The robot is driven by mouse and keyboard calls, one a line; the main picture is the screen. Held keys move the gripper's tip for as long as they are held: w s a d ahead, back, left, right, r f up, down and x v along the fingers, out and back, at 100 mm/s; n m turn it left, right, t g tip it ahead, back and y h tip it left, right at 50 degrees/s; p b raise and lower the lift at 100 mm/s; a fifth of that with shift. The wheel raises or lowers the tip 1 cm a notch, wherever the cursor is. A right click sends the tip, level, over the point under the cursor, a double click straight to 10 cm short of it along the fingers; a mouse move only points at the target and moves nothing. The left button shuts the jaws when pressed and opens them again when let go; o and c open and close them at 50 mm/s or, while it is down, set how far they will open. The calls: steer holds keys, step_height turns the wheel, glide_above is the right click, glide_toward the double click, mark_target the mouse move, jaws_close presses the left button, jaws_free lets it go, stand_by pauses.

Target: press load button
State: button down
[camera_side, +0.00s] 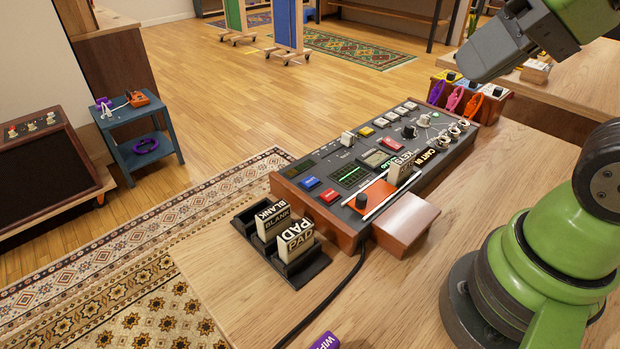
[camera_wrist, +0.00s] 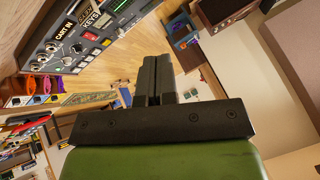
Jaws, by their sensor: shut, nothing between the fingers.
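The console (camera_side: 325,150) is a wood-sided dark panel on the table with several coloured buttons, knobs and a green-lit display. Its buttons include a blue one (camera_side: 309,182), a red one (camera_side: 329,196) and a yellow one (camera_side: 366,132); I cannot read which is marked load. A cartridge marked KEYS (camera_side: 402,168) stands in the console by the words CART IN. My gripper (camera_side: 476,66) is high above the far right end of the console, apart from it. In the wrist view my gripper (camera_wrist: 153,72) is shut and empty, with the console (camera_wrist: 70,45) at upper left.
A black holder (camera_side: 308,272) at the table's left edge carries cartridges marked BLANK (camera_side: 272,222) and PAD (camera_side: 296,240). A wooden block (camera_side: 405,224) sits against the console's front. Pedals with coloured cables (camera_side: 470,100) stand beyond its right end. The table's front middle (camera_side: 420,265) is mostly clear.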

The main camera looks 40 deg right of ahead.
steer(key=shift+w, duration=0.1)
stand_by(0.4)
steer(key=n+t, duration=0.2)
steer(key=n, duration=1.3)
glide_above(310, 183)
step_height(310, 183, down, 15)
steer(key=shift+w, duration=0.1)
steer(key=shift+f, duration=4.35)
steer(key=shift+f, duration=0.1)
steer(key=shift+f, duration=0.3)
